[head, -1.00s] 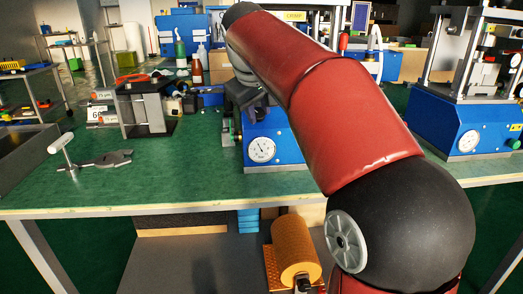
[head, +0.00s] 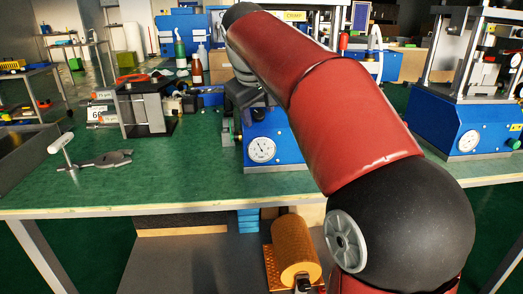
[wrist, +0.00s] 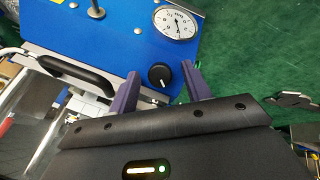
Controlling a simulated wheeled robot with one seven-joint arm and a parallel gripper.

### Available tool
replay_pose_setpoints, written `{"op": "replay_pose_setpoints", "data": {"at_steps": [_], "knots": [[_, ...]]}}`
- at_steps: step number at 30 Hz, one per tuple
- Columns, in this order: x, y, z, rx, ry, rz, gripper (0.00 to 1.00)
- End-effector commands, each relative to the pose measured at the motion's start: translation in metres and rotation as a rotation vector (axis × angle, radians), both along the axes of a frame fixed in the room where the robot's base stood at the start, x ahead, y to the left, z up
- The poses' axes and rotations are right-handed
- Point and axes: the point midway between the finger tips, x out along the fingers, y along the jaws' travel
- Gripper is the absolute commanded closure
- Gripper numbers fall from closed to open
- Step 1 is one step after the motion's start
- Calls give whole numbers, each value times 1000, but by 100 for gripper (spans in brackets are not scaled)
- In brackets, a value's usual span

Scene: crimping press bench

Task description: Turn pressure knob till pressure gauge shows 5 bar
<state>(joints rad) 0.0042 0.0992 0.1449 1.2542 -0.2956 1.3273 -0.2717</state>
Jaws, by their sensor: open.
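The black pressure knob (wrist: 159,75) with a white mark sits on the blue press (wrist: 100,30) in the wrist view. The round white pressure gauge (wrist: 176,23) is just above the knob; it also shows in the head view (head: 262,150). Its needle is visible, but I cannot read the value for sure. My gripper (wrist: 160,70) is open, with one purple finger on each side of the knob. Gaps show between the fingers and the knob, and I see no contact. In the head view my arm hides the knob and part of the press.
A black handle (wrist: 75,72) is on the press left of the knob. On the green bench (head: 190,165) stand a grey clamp block (head: 147,108) and a caliper-like tool (head: 108,160) at the left. A second blue press (head: 440,125) stands right.

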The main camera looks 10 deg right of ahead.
Motion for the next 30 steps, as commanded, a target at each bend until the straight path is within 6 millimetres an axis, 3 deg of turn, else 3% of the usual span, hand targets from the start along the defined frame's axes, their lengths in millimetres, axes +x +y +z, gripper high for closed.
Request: {"op": "replay_pose_setpoints", "data": {"at_steps": [5, 21, 30], "knots": [[-1, 1, 3, -1, -1, 0, 51], [-25, 11, 48, 0, -3, 1, 51], [-28, 12, 52, -1, -1, 0, 51]]}}
